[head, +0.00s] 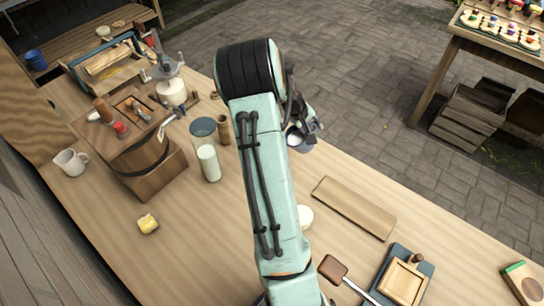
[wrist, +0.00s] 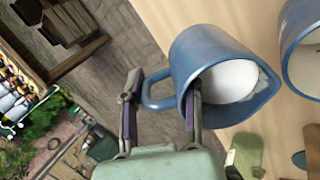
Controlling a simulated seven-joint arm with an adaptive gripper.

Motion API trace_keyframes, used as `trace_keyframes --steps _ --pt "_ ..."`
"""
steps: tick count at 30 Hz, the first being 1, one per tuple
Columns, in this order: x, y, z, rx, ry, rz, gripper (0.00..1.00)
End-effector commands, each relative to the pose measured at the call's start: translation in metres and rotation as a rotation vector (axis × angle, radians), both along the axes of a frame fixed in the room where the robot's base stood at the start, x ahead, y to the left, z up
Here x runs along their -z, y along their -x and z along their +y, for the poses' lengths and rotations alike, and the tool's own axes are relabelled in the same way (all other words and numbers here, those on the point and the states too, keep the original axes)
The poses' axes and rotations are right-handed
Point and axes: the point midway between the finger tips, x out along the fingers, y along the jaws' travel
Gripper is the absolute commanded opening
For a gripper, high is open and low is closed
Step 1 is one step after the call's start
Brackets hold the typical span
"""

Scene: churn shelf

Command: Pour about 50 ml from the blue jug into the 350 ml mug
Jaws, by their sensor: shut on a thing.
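The blue jug (wrist: 215,60) fills the middle of the wrist view, with white liquid inside close to its rim. My gripper (wrist: 160,92) is shut on the jug, its fingers at the handle side. In the head view my gripper (head: 306,122) holds the jug (head: 299,142) at the bench's far edge, partly hidden by my arm. I cannot tell how far the jug is tilted. A blue-rimmed vessel with a pale inside (wrist: 304,65) is cut off at the right edge of the wrist view, apart from the jug; I cannot tell whether it is the 350 ml mug. A white mug (head: 70,162) stands at the bench's left.
A glass of white liquid (head: 208,163), a blue-grey jar (head: 203,128) and a wooden churn (head: 138,150) stand left of my arm. A wooden board (head: 353,207) and a blue tray (head: 426,268) lie right of it. Yellow butter (head: 148,224) lies at front left.

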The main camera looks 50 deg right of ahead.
Motion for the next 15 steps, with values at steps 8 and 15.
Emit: trace_keyframes --steps 8,15 --pt "-0.0053 -0.0027 0.0068 0.001 0.058 0.022 0.00" --pt "-0.0083 -0.0041 0.0101 0.001 0.094 0.035 0.00"
